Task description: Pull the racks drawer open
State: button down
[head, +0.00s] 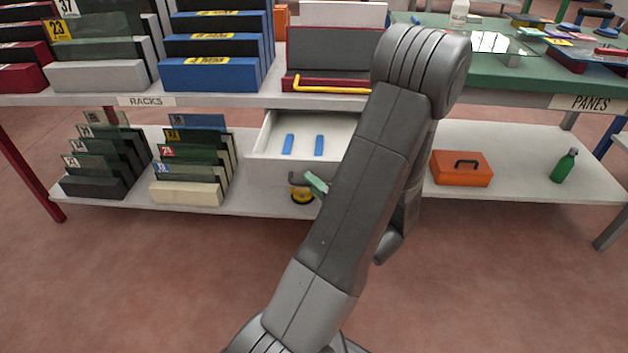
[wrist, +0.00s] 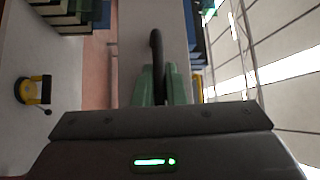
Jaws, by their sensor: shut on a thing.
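The racks drawer (head: 265,172) is a pale grey drawer under the upper shelf, and it stands partly open. Two blue strips (head: 289,144) show on its floor; my arm covers its right part. Its dark curved handle (head: 296,179) is on the front face and also shows in the wrist view (wrist: 156,50). My gripper (head: 315,184) has green fingertips, which show on both sides of the handle in the wrist view (wrist: 160,85). It is shut on the handle. Most of the gripper is hidden behind my arm in the head view.
A yellow and black object (head: 302,195) sits on the lower shelf (head: 240,204) below the drawer front. Racks of dark panes (head: 190,190) stand left of the drawer. An orange case (head: 462,169) and a green bottle (head: 564,166) stand to the right. The floor in front is clear.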

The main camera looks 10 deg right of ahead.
jog(key=shift+s, duration=0.1)
jog(key=c, duration=1.8)
grip_release()
jog(key=shift+o, duration=0.2)
jog(key=p+v, duration=0.1)
jog(key=v, duration=1.2)
jog(key=shift+s+d+p, duration=0.25)
jog(key=shift+s+p, duration=0.1)
jog(key=shift+p, duration=0.05)
jog(key=b+x, duration=0.1)
jog(key=x, duration=1.3)
jog(key=shift+b, duration=0.35)
